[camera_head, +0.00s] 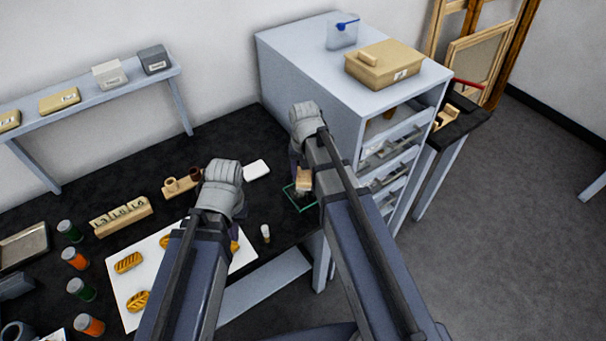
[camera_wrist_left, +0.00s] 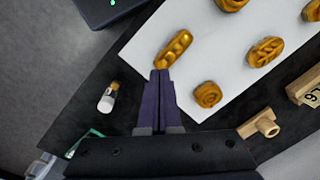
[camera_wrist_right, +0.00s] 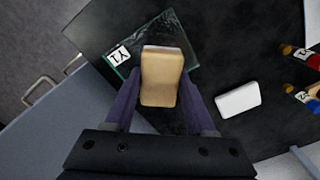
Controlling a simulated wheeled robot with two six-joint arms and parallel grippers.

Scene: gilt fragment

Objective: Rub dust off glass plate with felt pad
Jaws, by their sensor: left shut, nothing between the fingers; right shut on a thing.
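The felt pad (camera_wrist_right: 162,75), a tan block, is between the fingers of my right gripper (camera_wrist_right: 160,95), which is shut on it. The pad also shows in the head view (camera_head: 304,180). The glass plate (camera_wrist_right: 190,53), clear with green edges and a white label, lies under the pad on the black table; the head view shows its edge (camera_head: 297,204). The pad covers part of the plate; I cannot tell whether they touch or how much dust there is. My left gripper (camera_wrist_left: 160,75) is shut and empty over the white sheet's edge near a gilt piece.
A white sheet (camera_wrist_left: 215,50) carries several gilt pieces. A small white-capped bottle (camera_head: 265,233) stands near the table's front edge. A white block (camera_wrist_right: 238,99) lies beside the plate. A grey drawer cabinet (camera_head: 300,75) stands close to my right arm.

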